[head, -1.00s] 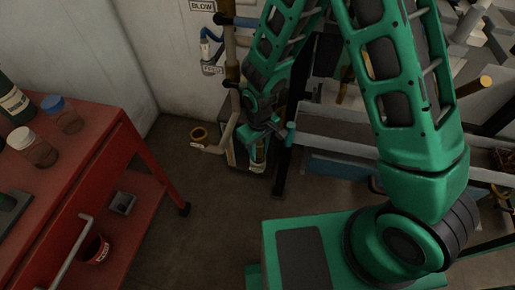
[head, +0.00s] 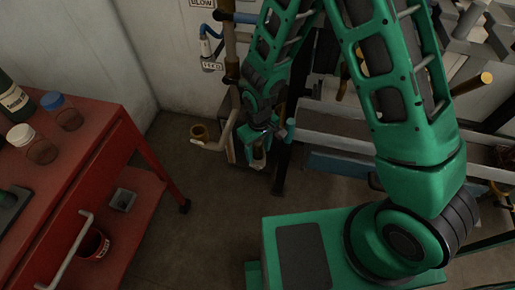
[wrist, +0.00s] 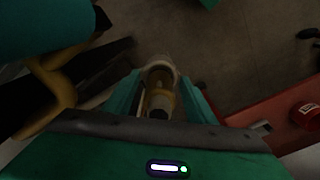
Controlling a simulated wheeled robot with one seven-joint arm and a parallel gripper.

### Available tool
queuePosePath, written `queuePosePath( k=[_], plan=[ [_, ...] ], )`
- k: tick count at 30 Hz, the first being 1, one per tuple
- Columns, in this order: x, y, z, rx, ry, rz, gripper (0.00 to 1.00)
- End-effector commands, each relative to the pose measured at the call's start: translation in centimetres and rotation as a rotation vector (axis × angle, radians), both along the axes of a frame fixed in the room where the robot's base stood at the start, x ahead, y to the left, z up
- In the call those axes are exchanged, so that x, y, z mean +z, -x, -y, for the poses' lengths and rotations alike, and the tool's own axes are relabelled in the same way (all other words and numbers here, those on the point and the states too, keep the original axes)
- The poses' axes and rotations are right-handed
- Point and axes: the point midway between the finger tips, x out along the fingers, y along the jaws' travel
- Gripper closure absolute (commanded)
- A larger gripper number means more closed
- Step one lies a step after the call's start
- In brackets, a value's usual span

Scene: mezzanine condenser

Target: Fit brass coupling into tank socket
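My gripper (wrist: 160,92) has its two green fingers on either side of a brass-coloured cylinder with a pale rim, which I take to be the brass coupling (wrist: 161,77). The fingers appear to touch it. In the head view my gripper (head: 259,154) hangs low by the wall pipes, pointing down, and the coupling shows only as a small pale patch between the fingers. An upturned brass cup (head: 199,131) on a pale pipe elbow stands to its left, apart from it. I cannot tell whether that cup is the tank socket.
A red bench (head: 92,140) with jars (head: 68,118) stands at left, with a red can (head: 94,245) on its lower shelf. A metal rail (head: 335,144) runs to the right of my gripper. The floor (head: 215,225) between bench and my base is clear.

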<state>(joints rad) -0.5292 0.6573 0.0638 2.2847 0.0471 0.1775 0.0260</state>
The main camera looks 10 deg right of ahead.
Motion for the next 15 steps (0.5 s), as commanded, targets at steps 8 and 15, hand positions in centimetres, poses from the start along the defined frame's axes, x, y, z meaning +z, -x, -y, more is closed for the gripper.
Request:
queuePosePath(
  k=[8,15],
  plan=[
    [0.3,0.0,0.0,0.0,0.0,0.0,0.49],
    [3.1,-0.1,0.0,0.0,-0.002,0.003,0.49]
  ],
)
